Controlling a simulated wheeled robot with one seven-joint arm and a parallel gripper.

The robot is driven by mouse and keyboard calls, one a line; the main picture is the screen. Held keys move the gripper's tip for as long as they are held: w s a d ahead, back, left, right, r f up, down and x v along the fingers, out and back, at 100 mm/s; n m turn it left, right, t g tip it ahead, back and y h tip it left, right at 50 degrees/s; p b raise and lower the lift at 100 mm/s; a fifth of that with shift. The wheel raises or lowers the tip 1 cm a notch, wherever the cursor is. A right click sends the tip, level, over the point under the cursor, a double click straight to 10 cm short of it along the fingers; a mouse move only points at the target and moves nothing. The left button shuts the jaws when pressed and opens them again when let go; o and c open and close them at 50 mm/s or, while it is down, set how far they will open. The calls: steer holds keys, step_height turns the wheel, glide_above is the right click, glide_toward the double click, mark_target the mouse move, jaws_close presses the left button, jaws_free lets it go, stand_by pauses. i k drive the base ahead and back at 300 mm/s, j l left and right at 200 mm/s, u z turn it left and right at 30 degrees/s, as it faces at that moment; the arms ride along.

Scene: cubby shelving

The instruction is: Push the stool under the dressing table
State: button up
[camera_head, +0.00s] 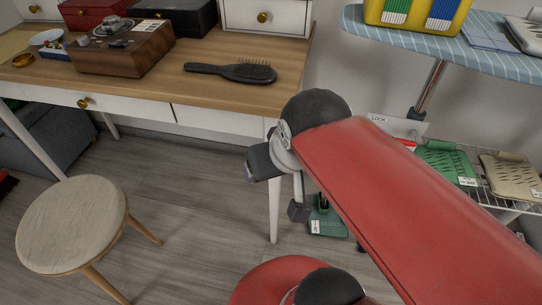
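The stool (70,222) has a round pale cushioned seat and wooden legs. It stands upright on the floor at the lower left, in front of the dressing table (224,97) and apart from it. The dressing table has a wooden top, white drawer fronts and white legs. My gripper (298,211) hangs beside the table's front right leg, to the right of the stool and well apart from it. My red arm partly hides the gripper, and I cannot tell whether the fingers are open or shut.
A hairbrush (232,72) and a wooden box (122,52) lie on the tabletop. A grey bin (50,140) stands under the table's left part. An ironing board (460,45) and a wire rack with clipboard-like items (445,163) are at right. Floor between stool and gripper is clear.

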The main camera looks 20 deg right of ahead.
mark_target(70, 227)
steer(key=k+j+u, duration=0.1)
steer(key=u, duration=1.2)
steer(key=k+j, duration=0.05)
